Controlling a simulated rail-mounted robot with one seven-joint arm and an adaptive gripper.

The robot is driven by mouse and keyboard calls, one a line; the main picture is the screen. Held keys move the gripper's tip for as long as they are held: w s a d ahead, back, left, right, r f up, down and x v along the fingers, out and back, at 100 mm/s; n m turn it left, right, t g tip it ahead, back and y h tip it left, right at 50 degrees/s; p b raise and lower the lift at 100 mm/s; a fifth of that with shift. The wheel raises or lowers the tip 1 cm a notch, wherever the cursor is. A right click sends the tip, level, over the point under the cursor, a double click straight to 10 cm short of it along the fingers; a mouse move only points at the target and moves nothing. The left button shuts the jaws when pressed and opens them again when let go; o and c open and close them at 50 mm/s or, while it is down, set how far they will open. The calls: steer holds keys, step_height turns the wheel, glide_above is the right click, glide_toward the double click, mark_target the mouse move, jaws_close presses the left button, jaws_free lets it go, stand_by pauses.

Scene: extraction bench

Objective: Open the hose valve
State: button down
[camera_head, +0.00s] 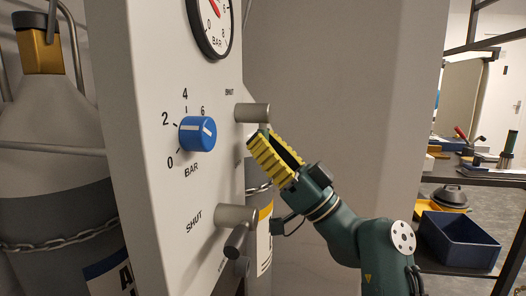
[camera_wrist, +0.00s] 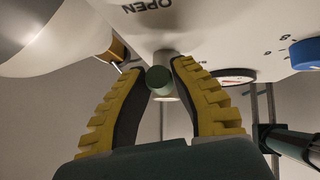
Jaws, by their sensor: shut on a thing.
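The white panel (camera_head: 140,135) carries two grey valves at its right side. The upper valve (camera_head: 251,113) has a SHUT label above it; the lower valve (camera_head: 235,215) has a SHUT label at its left and a dark handle hanging down to its right. My gripper (camera_head: 258,136) reaches the upper valve from below right, and its yellow fingers hide most of that valve's handle. In the wrist view, the green round end of the handle (camera_wrist: 158,80) sits between the fingertips, and an OPEN label shows upside down on the panel above. I cannot tell which valve is the hose valve.
A blue pressure knob (camera_head: 198,133) and a gauge (camera_head: 213,20) are on the panel. Chained gas cylinders (camera_head: 45,130) stand at the left. A shelf with a dark blue bin (camera_head: 458,240) is at the far right.

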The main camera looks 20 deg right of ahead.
steer(key=shift+w+d+f+n+g+y, duration=0.1)
steer(key=shift+n+g+y, duration=0.1)
steer(key=shift+n, duration=0.15)
steer(key=shift+w+f+n+g+y, duration=0.1)
steer(key=shift+n+y, duration=0.1)
steer(key=shift+n, duration=0.15)
steer(key=c, duration=0.8)
jaws_free()
steer(key=shift+w+r, duration=0.1)
steer(key=shift+r, duration=0.05)
steer(key=shift+c, duration=0.2)
steer(key=v, duration=1.2)
